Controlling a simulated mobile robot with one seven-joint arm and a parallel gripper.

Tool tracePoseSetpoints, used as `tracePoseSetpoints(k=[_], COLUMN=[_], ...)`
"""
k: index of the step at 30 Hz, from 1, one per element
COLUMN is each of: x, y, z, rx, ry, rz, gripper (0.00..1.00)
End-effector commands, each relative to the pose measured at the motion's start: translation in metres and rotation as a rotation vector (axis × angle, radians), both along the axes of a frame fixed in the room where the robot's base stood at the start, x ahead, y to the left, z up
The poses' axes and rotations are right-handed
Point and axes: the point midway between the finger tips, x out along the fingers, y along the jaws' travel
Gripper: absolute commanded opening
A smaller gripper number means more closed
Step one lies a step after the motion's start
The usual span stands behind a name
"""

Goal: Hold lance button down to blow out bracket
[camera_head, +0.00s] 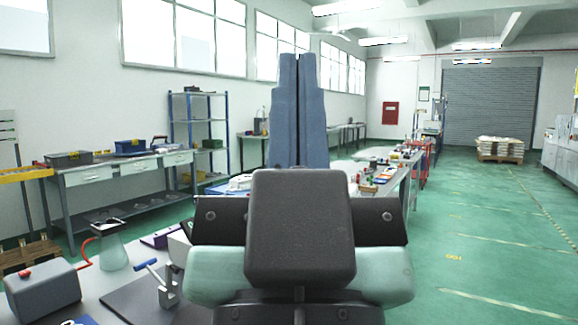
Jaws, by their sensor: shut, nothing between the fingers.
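A grey box (42,291) with a red button (25,273) on top stands on the bench at the lower left.
A purple item (160,236) lies near my arm. Dark mat (125,300) covers the bench front. Behind are a side bench (85,176), blue shelving (200,140) and a cluttered long table (395,185).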

Motion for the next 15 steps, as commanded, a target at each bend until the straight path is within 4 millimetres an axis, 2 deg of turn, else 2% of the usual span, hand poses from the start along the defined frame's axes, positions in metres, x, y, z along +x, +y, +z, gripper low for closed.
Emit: tracePoseSetpoints(k=[1,6,10,12,15], x=[0.0,0.0,0.0,0.0,0.0], y=[0.0,0.0,0.0,0.0,0.0], z=[0.037,0.094,0.132,0.146,0.156], rx=[0.0,-0.001,-0.001,0.0,0.0], ry=[0.0,0.0,0.0,0.0,0.0], rz=[0.0,0.001,0.001,0.001,0.001], gripper=[0.0,0.0,0.0,0.0,0.0])
